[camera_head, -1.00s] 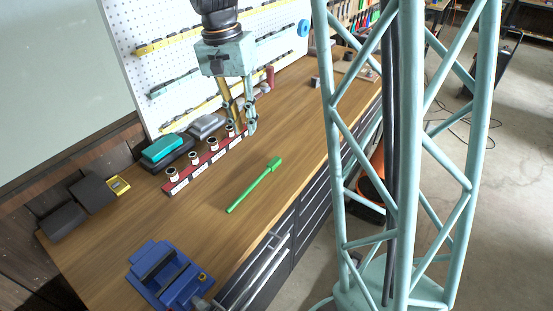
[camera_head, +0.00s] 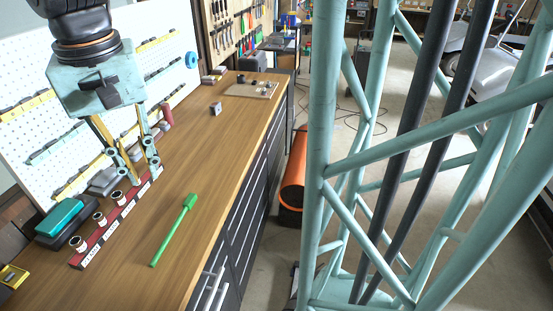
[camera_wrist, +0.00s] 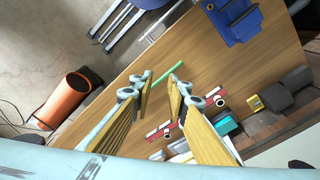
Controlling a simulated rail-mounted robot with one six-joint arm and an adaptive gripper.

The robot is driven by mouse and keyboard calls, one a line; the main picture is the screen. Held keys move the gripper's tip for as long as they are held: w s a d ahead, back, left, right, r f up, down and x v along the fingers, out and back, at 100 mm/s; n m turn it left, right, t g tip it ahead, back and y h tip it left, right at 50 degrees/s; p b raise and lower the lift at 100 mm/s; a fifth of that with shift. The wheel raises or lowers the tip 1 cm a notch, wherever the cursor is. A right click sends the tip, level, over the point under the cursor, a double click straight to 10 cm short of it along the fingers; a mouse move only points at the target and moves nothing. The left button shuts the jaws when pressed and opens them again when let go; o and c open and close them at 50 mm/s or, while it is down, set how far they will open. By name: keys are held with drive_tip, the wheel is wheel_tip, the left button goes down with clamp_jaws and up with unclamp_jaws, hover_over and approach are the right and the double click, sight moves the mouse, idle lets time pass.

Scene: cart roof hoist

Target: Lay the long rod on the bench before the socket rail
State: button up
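The long green rod (camera_head: 172,232), with a thicker block at its far end, lies on the wooden bench (camera_head: 225,130). It lies apart from the red socket rail (camera_head: 118,217), on the rail's right side. Several white-rimmed sockets stand along the rail. My gripper (camera_head: 143,178) is open and empty, pointing down over the far end of the rail, which it partly hides. In the wrist view its fingers (camera_wrist: 160,84) stand apart. The green rod (camera_wrist: 168,73) shows beyond the fingertips, and parts of the socket rail (camera_wrist: 163,131) show behind a finger.
A teal box (camera_head: 60,217) and a yellow gauge (camera_head: 12,277) stand left of the rail. A white pegboard (camera_head: 40,130) backs the bench. A blue vise (camera_wrist: 237,18) sits on the bench in the wrist view.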

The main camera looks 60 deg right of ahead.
drive_tip(key=s+a+r+n+t, duration=0.1)
drive_tip(key=s+a+r+n, duration=0.1)
drive_tip(key=s, duration=0.7)
drive_tip(key=s+a+r+n+t, duration=0.2)
drive_tip(key=s+a+r+n, duration=0.1)
drive_tip(key=s, duration=0.7)
drive_tip(key=shift+n+y, duration=0.4)
drive_tip(key=shift+n, duration=0.1)
drive_tip(key=shift+s+a, duration=0.1)
drive_tip(key=shift+s, duration=0.05)
